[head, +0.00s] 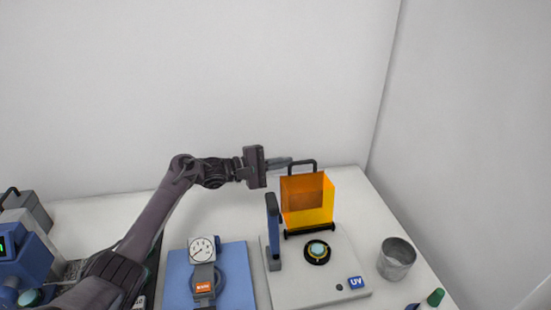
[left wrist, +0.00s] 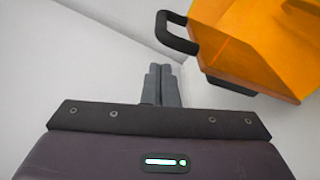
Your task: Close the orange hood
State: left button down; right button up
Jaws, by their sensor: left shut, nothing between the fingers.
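The orange hood (head: 307,205) is translucent and stands raised at the back of a pale instrument base (head: 322,281). A dark handle (head: 299,164) sits at its top edge. My left gripper (head: 288,162) is shut and empty, its fingertips at the left end of the handle in the head view. In the left wrist view the shut fingers (left wrist: 165,82) are below and left of the handle (left wrist: 172,35), with a small gap, and the hood (left wrist: 262,42) fills the upper right. My right gripper is not in view.
A round teal-topped piece (head: 317,250) sits on the base in front of the hood. A dial gauge (head: 201,250) on a blue mat stands left, a metal cup (head: 396,259) right, and a green-capped bottle (head: 434,298) at front right. White walls are behind and at right.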

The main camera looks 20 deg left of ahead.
pick_arm(q)
jog(key=shift+s+d+r+p, duration=0.2)
jog(key=shift+s+r+p, duration=0.05)
jog(key=shift+s, duration=0.25)
jog(key=shift+s+d+r+p, duration=0.15)
jog(key=shift+s+r+p, duration=0.05)
jog(key=shift+s, duration=0.3)
jog(key=shift+r, duration=0.1)
